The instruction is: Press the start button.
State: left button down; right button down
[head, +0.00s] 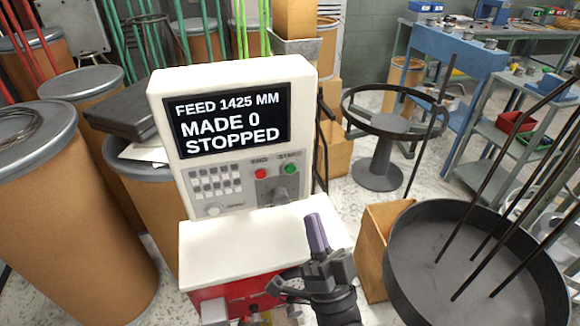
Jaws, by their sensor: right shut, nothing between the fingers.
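The white control console (230,140) stands upright in the middle of the head view. Its screen (230,120) reads FEED 1425 MM, MADE 0, STOPPED. On the panel below are a green button (291,168) at the right and a red button (261,174) to its left. Small labels above them are too blurred to read surely. My right gripper (317,232) is shut and empty, its fingers pointing up, lower in the picture than the green button and apart from it. My left gripper is out of view.
A keypad (213,182) and a dark grey control (272,191) sit beside the buttons. The white ledge (240,243) juts out below the panel. Brown drums (60,200) crowd the left. A round dark tray (480,265) with upright rods stands at the right.

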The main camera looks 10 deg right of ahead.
aim_at(291, 169)
jog(key=w+b, duration=0.4)
jog(key=w, duration=0.4)
jog(key=shift+w+a, duration=0.2)
jog(key=shift+w, duration=0.2)
jog(key=shift+w+b, duration=0.15)
jog(key=shift+b, duration=0.2)
dwell(1.4)
jog(key=shift+w, duration=0.25)
jog(key=shift+w+b, duration=0.35)
jog(key=shift+w, duration=0.05)
dwell(0.5)
jog(key=shift+s, duration=0.15)
jog(key=shift+s+p, duration=0.55)
jog(key=shift+s, duration=0.1)
